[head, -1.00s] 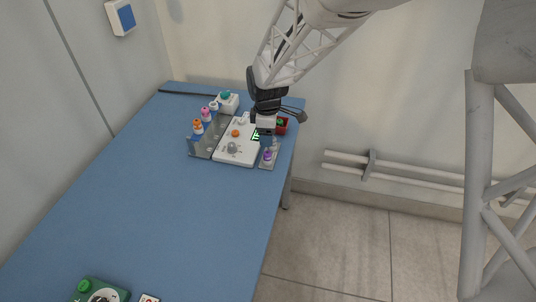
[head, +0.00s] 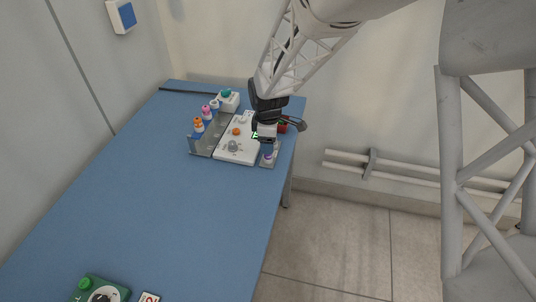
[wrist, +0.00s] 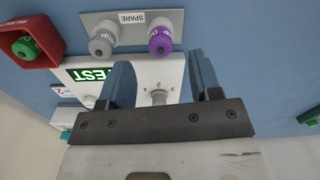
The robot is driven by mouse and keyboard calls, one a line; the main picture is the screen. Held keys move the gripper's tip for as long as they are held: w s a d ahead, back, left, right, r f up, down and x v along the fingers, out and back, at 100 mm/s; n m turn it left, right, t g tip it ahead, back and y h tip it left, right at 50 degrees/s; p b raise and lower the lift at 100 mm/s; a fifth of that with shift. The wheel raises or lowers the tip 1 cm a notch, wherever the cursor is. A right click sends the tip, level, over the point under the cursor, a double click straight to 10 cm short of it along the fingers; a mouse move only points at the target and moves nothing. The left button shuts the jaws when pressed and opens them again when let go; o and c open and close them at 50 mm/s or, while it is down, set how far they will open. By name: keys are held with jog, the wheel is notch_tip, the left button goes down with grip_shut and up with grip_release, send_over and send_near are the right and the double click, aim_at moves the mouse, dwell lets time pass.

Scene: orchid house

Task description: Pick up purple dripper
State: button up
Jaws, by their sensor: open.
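The purple dripper (wrist: 160,38) stands in the grey plate marked SPARE (wrist: 131,19), beside a grey dripper (wrist: 103,40). In the head view the purple dripper (head: 268,156) is at the table's right edge, just in front of my gripper. My gripper (wrist: 161,62) is open in the wrist view, with nothing between its two blue fingers. The purple dripper is beyond the fingertips, roughly centred between them, and apart from them. In the head view my gripper (head: 267,139) hides part of the spare plate.
A white panel (wrist: 150,72) with a green TEST label (wrist: 88,74) and a numbered knob lies close by. A red holder (wrist: 30,45) with a green-topped item is at the wrist view's left. A rack (head: 209,135) with coloured drippers stands left of the panel. The front table (head: 150,215) is largely clear.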

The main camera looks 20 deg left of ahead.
jog(key=shift+f, duration=2)
jog(key=shift+c, duration=0.5)
jog(key=c, duration=0.9)
jog(key=shift+r, duration=0.1)
jog(key=shift+r, duration=0.75)
notch_tip(320, 180, up, 2)
jog(key=shift+s+d+r, duration=0.1)
jog(key=shift+s, duration=0.05)
jog(key=s+d+r, duration=0.1)
jog(key=s+d, duration=0.7)
jog(key=s, duration=0.5)
jog(key=shift+s, duration=0.3)
